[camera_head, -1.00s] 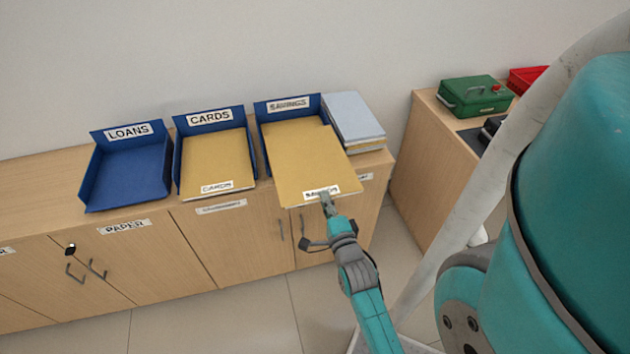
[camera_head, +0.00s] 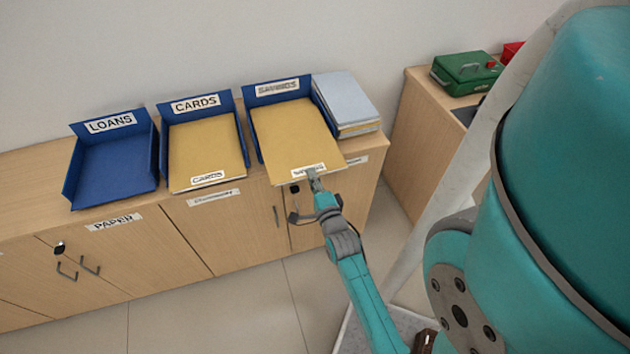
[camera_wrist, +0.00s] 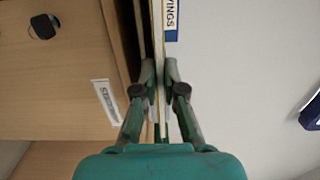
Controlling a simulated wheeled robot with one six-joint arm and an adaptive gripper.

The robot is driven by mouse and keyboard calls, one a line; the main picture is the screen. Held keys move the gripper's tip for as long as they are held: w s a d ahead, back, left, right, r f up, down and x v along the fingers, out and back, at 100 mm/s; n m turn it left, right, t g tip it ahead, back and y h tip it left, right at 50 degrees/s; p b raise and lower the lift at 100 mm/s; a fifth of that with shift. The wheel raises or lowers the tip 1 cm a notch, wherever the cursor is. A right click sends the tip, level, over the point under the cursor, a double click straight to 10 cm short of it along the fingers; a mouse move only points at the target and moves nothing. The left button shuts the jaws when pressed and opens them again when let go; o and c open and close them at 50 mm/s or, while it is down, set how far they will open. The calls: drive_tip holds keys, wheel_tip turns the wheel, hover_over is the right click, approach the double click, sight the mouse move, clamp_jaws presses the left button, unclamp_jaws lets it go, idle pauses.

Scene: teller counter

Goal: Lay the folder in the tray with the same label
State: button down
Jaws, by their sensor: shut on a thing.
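A yellow folder (camera_head: 295,138) with a label at its front edge lies mostly within the blue SAVINGS tray (camera_head: 278,89), its front end sticking out past the tray. My gripper (camera_head: 313,178) is shut on that front edge. The blue CARDS tray (camera_head: 197,104) holds another yellow folder (camera_head: 205,150) labelled CARDS. The blue LOANS tray (camera_head: 112,170) is empty. Whether the held folder's rear rests on the tray floor I cannot tell.
The trays stand on a wooden cabinet (camera_head: 150,245) with labelled doors. A stack of pale folders (camera_head: 345,98) stands close to the SAVINGS tray's right. A second wooden unit (camera_head: 405,130) at right bears a green box (camera_head: 467,72). Floor in front is clear.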

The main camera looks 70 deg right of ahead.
sight(307, 165)
drive_tip(key=shift+w+d+f, duration=0.15)
drive_tip(key=shift+w+d, duration=0.1)
drive_tip(key=shift+d, duration=0.05)
drive_tip(key=shift+f+x, duration=0.1)
drive_tip(key=shift+x, duration=1.25)
drive_tip(key=shift+f+x, duration=0.15)
drive_tip(key=shift+x, duration=1.15)
drive_tip(key=shift+s+f, duration=0.1)
drive_tip(key=shift+f, duration=0.15)
drive_tip(key=c, duration=1.2)
unclamp_jaws()
drive_tip(key=v, duration=1.2)
